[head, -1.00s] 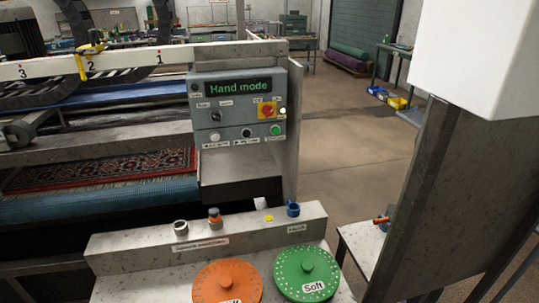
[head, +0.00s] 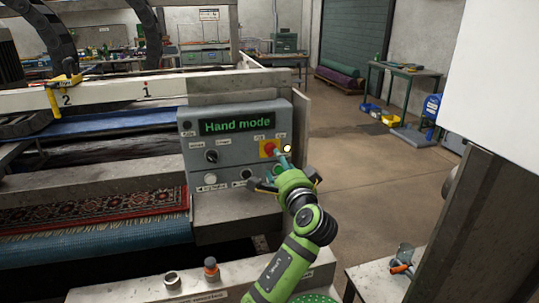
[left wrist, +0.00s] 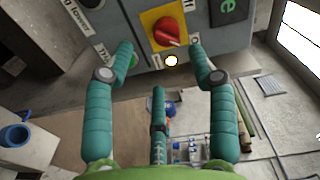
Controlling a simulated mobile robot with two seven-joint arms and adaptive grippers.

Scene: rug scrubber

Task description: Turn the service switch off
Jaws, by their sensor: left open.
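The control panel (head: 225,165) has a display reading "Hand mode". A red rotary knob (head: 268,148) on a yellow plate, which looks like the service switch, sits at its upper right; its label is too small to read. My left gripper (head: 285,170) is in front of the panel's lower right, just below the knob, and hides the green button area. In the left wrist view the red knob (left wrist: 168,31) lies between and beyond the open teal fingertips, apart from them. A pale lit lamp (left wrist: 171,60) shows there below the knob. My right gripper is out of view.
A black selector (head: 211,156) and a white button (head: 210,179) are on the panel's left. A rug (head: 90,205) lies in the machine at left. A bench with tools (head: 390,270) stands front right. The floor (head: 365,150) behind the panel is mostly clear.

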